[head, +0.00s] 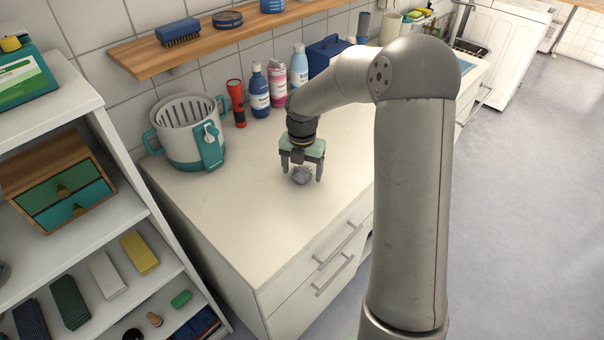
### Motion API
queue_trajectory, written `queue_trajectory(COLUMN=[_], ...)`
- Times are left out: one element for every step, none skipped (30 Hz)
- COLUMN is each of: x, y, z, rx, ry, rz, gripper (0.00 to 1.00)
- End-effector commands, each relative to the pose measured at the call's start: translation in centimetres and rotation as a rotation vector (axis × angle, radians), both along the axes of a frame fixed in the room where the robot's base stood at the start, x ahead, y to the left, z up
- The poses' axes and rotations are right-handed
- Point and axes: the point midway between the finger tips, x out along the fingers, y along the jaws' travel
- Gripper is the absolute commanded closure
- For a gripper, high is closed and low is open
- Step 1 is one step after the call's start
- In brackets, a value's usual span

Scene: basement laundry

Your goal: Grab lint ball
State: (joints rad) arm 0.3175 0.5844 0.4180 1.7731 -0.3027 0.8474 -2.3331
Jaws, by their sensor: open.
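The lint ball (301,175) is a small grey, fuzzy clump on the white countertop. My gripper (302,174) points down over it, with its two fingers apart on the left and right of the lint ball. The gripper is open. The lower part of the lint ball shows between the fingers; its top is close under the gripper body. I cannot tell whether either finger touches it.
A white and teal slotted basket (182,150) stands to the left on the counter (245,215). A red flashlight (236,102) and several bottles (259,92) stand behind the gripper. A wooden wall shelf (150,58) hangs above. The counter's front is clear.

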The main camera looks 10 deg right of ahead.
Motion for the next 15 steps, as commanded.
queue_trajectory(x=[0.00,0.01,0.01,0.00,0.00,0.01,0.01,0.01,0.01,0.01,0.01,0.01,0.01,0.01,0.00], y=[0.00,0.01,0.01,0.01,0.01,0.01,0.01,0.02,0.02,0.02,0.02,0.02,0.02,0.02,0.02], z=[0.01,0.01,0.02,0.02,0.02,0.03,0.03,0.04,0.04,0.04,0.05,0.05,0.05,0.05,0.05], rx=[0.000,0.000,0.000,0.000,0.000,0.000,0.000,0.000,0.000,0.000,0.000,0.000,0.000,0.000,0.000], ry=[0.000,0.000,0.000,0.000,0.000,0.000,0.000,0.000,0.000,0.000,0.000,0.000,0.000,0.000,0.000], rz=[0.000,0.000,0.000,0.000,0.000,0.000,0.000,0.000,0.000,0.000,0.000,0.000,0.000,0.000,0.000], gripper=[0.25,0.25,0.27,0.36,0.44,0.55,0.64,0.71,0.71,0.72,0.72,0.72,0.72,0.73,0.73])
